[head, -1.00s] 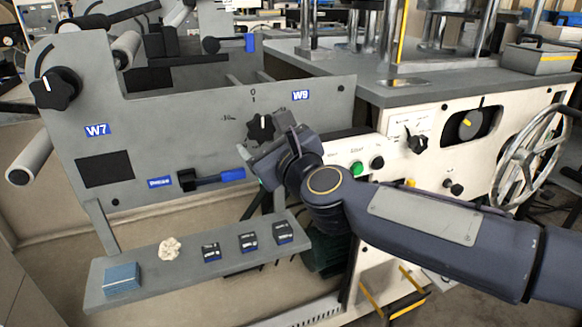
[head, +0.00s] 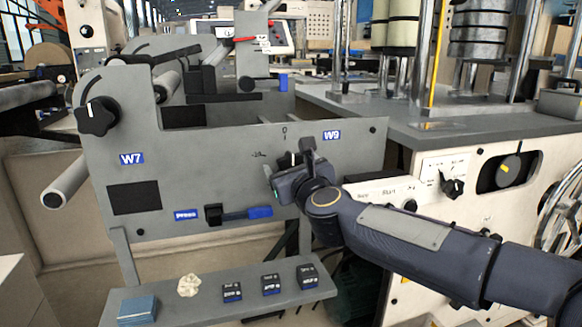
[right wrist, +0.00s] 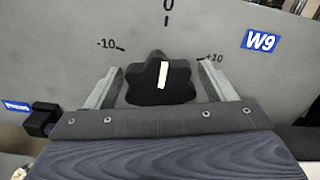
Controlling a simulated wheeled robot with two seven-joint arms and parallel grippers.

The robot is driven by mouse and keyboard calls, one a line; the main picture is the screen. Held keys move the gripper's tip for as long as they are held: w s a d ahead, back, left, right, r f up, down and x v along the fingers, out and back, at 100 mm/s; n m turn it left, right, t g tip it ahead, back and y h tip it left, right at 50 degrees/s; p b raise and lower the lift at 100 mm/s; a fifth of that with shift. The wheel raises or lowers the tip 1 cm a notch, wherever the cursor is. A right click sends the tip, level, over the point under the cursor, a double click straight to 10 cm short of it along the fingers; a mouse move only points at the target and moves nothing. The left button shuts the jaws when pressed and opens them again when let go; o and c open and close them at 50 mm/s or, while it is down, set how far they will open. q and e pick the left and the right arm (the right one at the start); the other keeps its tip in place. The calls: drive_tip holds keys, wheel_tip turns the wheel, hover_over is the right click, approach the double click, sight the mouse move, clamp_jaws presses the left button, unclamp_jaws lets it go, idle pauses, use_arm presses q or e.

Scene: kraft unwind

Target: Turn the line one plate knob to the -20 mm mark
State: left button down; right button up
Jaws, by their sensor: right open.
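A black lobed knob (right wrist: 150,88) with a white pointer line (right wrist: 162,74) sits on the grey panel (head: 225,175) near the W9 label (right wrist: 261,41). Its pointer aims about straight up, near the 0 mark (right wrist: 168,6). My right gripper (right wrist: 160,70) is open, one finger each side of the knob, with visible gaps. In the head view the right gripper (head: 284,175) hides most of this knob. My left gripper is out of view.
Another black knob (head: 97,116) sits at the panel's left, by the W7 label (head: 132,159). A shelf (head: 200,312) below holds small blocks. A cream machine (head: 430,205) stands right.

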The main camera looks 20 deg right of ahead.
drive_tip(key=c, duration=1)
